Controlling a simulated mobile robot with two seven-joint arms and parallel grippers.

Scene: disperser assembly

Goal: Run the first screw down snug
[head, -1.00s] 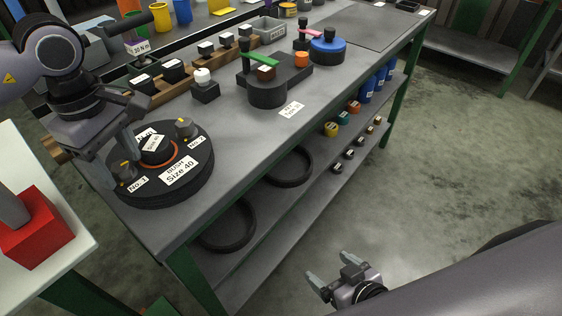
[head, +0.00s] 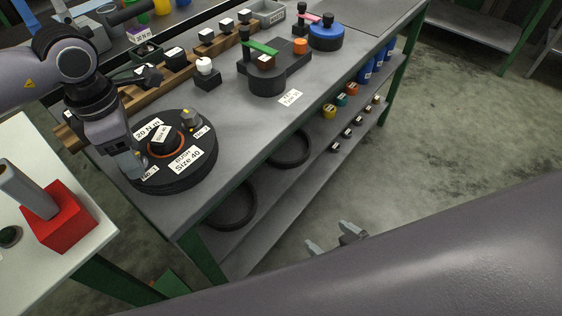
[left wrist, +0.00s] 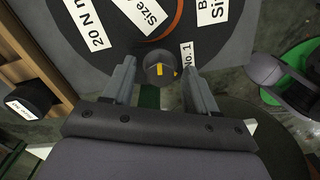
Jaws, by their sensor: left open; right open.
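The round black disperser base (head: 172,182), labelled "Size 40", lies on the bench with an orange ring around its raised centre. The first screw (left wrist: 159,69), a grey knob with yellow marks beside the "No. 1" label, shows in the left wrist view. My left gripper (left wrist: 160,82) is open, its fingers on either side of this knob; contact cannot be told. In the head view my left gripper (head: 132,166) points down at the disc's left edge and hides the knob. The second screw (head: 190,119) stands by "No. 2". My right gripper (head: 328,238) is open and empty, partly hidden by my arm.
A wooden rack (head: 183,74) with black blocks runs behind the disc. A small block with a white knob (head: 205,68) and a black fixture with a green lever (head: 268,81) stand to the right. A red block (head: 58,222) sits on the white table.

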